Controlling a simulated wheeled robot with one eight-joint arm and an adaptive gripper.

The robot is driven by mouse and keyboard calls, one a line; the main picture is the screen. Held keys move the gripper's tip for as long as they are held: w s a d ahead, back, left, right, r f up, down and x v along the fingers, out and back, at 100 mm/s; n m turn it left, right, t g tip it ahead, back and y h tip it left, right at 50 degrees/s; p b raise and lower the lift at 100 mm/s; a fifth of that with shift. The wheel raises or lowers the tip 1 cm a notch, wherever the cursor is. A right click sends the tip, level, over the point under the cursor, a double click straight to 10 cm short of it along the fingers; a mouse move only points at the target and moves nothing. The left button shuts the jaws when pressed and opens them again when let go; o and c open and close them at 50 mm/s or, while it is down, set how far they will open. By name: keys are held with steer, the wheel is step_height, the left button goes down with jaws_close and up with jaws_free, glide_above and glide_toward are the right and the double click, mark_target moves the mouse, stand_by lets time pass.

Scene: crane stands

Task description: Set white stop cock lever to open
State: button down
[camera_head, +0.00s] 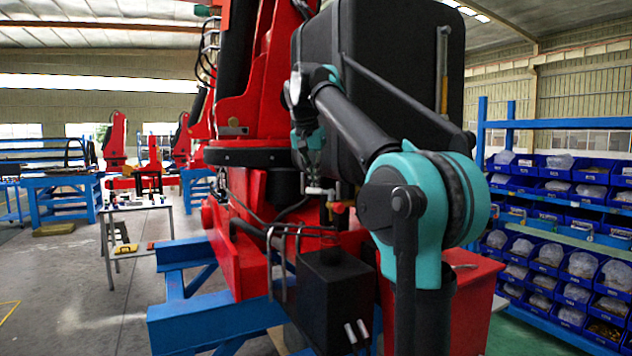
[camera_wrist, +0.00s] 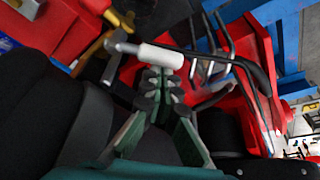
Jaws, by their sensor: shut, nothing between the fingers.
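The white stop cock lever (camera_wrist: 162,56) shows as a white cylinder on a grey metal stem (camera_wrist: 118,42) in the wrist view. In the head view the lever (camera_head: 318,191) is small, in front of the red crane body. My gripper (camera_wrist: 160,78) is shut and empty, its dark fingertips right at the lever's near side. I cannot tell whether they touch it. In the head view my gripper (camera_head: 313,172) points down just above the lever. My arm hides part of the crane on the right.
A black tank (camera_head: 375,60) stands close behind my arm. Bent metal pipes (camera_head: 285,245) and a black box (camera_head: 335,285) lie below the lever. A red-and-brass fitting (camera_head: 338,208) is beside it. Blue shelves with bins (camera_head: 560,190) stand at right. Open floor lies left.

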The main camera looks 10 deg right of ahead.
steer(key=n, duration=0.1)
steer(key=s+a+n+y, duration=0.1)
steer(key=n, duration=0.1)
steer(key=shift+s, duration=0.15)
steer(key=n, duration=0.1)
steer(key=s+n, duration=0.1)
steer(key=shift+s+a+n+t+y, duration=0.1)
steer(key=shift+a+n+t+y, duration=0.2)
steer(key=shift+n+y, duration=0.1)
steer(key=s+n, duration=0.1)
steer(key=n+y, duration=0.1)
steer(key=shift+s+a+n, duration=0.15)
steer(key=shift+s+n, duration=0.25)
steer(key=shift+s, duration=0.1)
